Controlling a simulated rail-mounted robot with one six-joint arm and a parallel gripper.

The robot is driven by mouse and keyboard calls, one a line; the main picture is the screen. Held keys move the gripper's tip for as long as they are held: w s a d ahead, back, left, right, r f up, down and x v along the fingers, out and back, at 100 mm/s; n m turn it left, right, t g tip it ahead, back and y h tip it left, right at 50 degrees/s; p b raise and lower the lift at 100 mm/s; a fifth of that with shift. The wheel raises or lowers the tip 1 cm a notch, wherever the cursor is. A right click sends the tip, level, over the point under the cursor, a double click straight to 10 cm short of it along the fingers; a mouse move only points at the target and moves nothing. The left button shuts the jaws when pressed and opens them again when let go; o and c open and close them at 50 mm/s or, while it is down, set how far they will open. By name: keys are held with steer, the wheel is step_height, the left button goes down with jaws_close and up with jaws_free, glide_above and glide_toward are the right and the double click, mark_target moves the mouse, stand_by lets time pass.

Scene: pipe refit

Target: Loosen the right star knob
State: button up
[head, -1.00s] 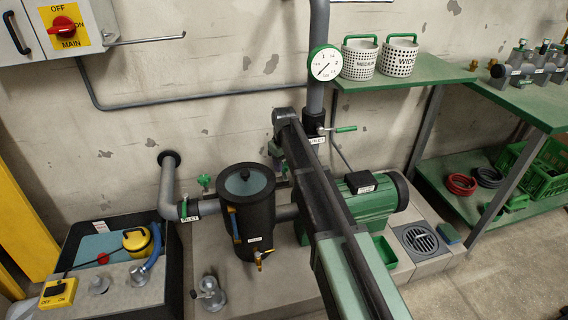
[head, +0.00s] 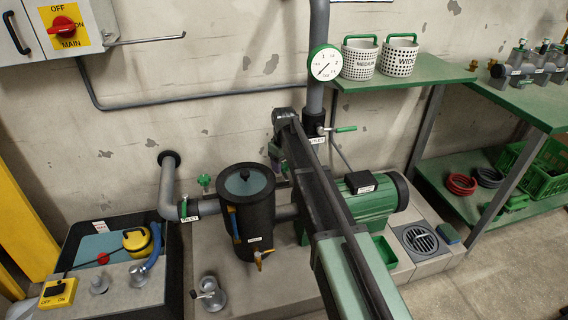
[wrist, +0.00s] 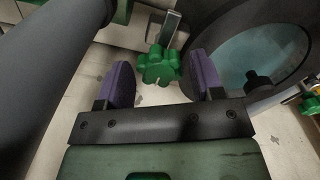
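A green star knob (wrist: 158,66) shows in the wrist view, just beyond and between the tips of my gripper (wrist: 160,62). Its purple-padded fingers are spread, with a gap on both sides of the knob, and hold nothing. The dark strainer body (wrist: 295,18) with its pale blue lid (wrist: 265,62) fills the right of that view. In the head view the black strainer (head: 258,225) stands left of my arm, with another green star knob (head: 204,181) at its left rear. My gripper (head: 275,158) is behind its right side, mostly hidden by my arm, as is the right knob.
A grey inlet pipe (head: 168,190) joins the strainer from the left. A vertical pipe with a gauge (head: 324,63) and a green-handled valve (head: 344,129) rise close behind my arm. A green pump motor (head: 375,200) sits to the right.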

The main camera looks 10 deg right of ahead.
mark_target(284, 164)
step_height(284, 164, up, 11)
steer(key=p, duration=1.1)
steer(key=shift+f, duration=0.1)
steer(key=s+m, duration=0.6)
steer(key=s, duration=2.4)
step_height(284, 164, up, 25)
steer(key=s+p, duration=0.1)
steer(key=p, duration=2.4)
